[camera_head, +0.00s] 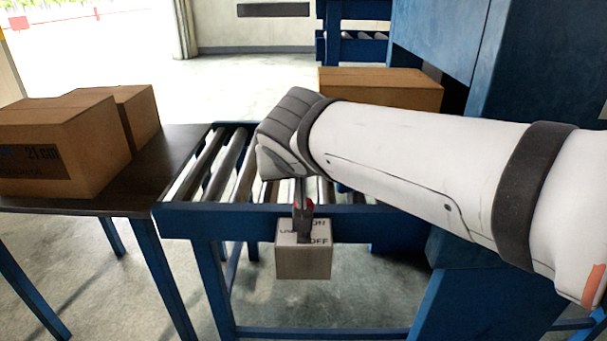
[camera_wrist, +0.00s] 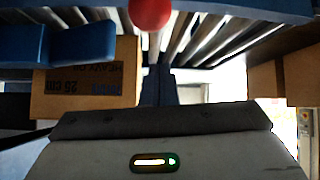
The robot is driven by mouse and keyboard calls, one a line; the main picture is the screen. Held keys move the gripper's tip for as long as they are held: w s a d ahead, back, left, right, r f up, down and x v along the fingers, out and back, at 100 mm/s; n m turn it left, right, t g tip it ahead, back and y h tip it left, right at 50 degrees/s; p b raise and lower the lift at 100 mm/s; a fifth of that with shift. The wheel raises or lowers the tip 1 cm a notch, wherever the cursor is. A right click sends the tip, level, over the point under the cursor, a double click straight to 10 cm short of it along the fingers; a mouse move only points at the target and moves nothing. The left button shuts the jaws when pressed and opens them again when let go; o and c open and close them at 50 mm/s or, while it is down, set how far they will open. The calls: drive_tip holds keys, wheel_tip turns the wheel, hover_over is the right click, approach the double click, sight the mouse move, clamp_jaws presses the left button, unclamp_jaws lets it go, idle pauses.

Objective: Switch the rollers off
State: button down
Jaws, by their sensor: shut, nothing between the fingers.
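The switch box (camera_head: 303,262) is a small pale block on the front rail of the roller conveyor, with ON and OFF lettering partly covered by my gripper. A red knob (camera_wrist: 150,12) shows at the top of the wrist view. In the head view it only shows as bits of red beside my fingers. My gripper (camera_head: 303,230) points down in front of the switch box, shut and empty. In the wrist view its closed fingers (camera_wrist: 158,80) lie below the knob in the picture. I cannot tell whether they touch it or which way the switch is set. The rollers (camera_head: 215,165) lie behind.
Cardboard boxes (camera_head: 60,150) stand on a dark table (camera_head: 90,205) at the left. Another box (camera_head: 380,90) is on the conveyor behind my arm. A big blue machine (camera_head: 530,90) stands at the right. The floor beyond the conveyor is open.

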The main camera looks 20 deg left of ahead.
drive_tip(key=p+v, duration=0.1)
drive_tip(key=v, duration=0.8)
drive_tip(key=shift+s+f+p, duration=0.2)
drive_tip(key=shift+s+p, duration=0.05)
drive_tip(key=shift+p, duration=0.05)
drive_tip(key=shift+d, duration=0.15)
drive_tip(key=w+d+r+m+g+h+p, duration=0.1)
drive_tip(key=d+r+h+p, duration=0.1)
drive_tip(key=d+p, duration=0.55)
drive_tip(key=w+d+r+m+g+h+p, duration=0.1)
drive_tip(key=w+d+r+g+p, duration=0.1)
drive_tip(key=d+p, duration=0.55)
drive_tip(key=s+d+r+m+g+p, duration=0.1)
drive_tip(key=s+d+p, duration=0.3)
drive_tip(key=d+p, duration=0.2)
drive_tip(key=s+d+r+m+g+p, duration=0.2)
drive_tip(key=s+d+p, duration=0.2)
drive_tip(key=d+p, duration=0.3)
drive_tip(key=shift+d+p, duration=0.3)
drive_tip(key=shift+d, duration=0.3)
